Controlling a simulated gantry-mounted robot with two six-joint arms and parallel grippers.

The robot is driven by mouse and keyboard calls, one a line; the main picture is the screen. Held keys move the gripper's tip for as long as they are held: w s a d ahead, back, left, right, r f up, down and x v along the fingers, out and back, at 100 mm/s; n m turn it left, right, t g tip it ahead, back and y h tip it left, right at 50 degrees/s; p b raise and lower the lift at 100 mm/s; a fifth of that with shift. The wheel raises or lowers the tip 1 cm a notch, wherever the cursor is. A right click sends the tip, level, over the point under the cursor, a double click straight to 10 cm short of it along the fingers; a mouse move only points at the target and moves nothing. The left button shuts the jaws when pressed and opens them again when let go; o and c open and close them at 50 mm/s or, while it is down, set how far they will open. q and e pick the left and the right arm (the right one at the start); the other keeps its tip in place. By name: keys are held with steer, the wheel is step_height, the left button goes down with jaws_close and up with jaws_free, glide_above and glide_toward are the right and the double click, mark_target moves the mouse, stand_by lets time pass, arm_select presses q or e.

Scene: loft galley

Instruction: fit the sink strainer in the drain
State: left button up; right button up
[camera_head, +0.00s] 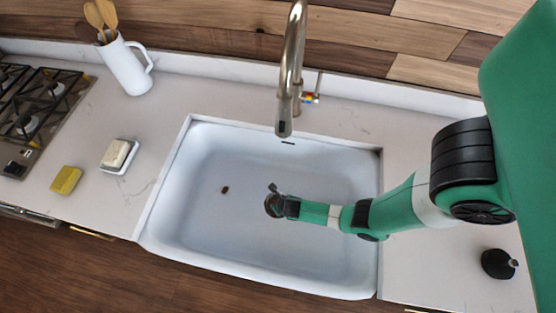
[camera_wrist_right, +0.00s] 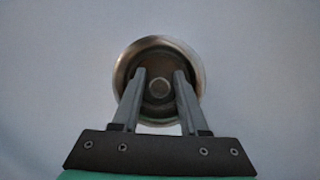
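A round metal piece with a knob in its middle, which looks like the sink strainer (camera_wrist_right: 160,88), shows between my fingertips in the right wrist view. A shiny metal rim (camera_wrist_right: 197,68) surrounds it; I cannot tell whether this is the drain's rim or the strainer's own. In the head view the dark round drain area (camera_head: 272,206) is partly hidden by my right gripper (camera_head: 275,193), which is down inside the sink. In the wrist view the right gripper (camera_wrist_right: 160,77) has its fingers apart, one on each side of the knob, with gaps visible. My left gripper is out of view.
The white sink (camera_head: 200,245) has raised walls around my right arm. A small brown bit (camera_head: 225,189) lies on its floor. The faucet (camera_head: 290,70) hangs over the back. A soap dish (camera_head: 119,157), yellow sponge (camera_head: 66,180) and utensil jug (camera_head: 125,67) stand left; a black bottle (camera_head: 497,264) right.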

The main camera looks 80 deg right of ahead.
steer(key=shift+o, duration=0.7)
steer(key=shift+s+a+r+p, duration=0.1)
steer(key=shift+r+p, duration=0.25)
steer(key=shift+r, duration=0.05)
steer(key=p+v, duration=0.6)
steer(key=v, duration=0.4)
steer(key=shift+r, duration=0.35)
steer(key=shift+a, duration=0.1)
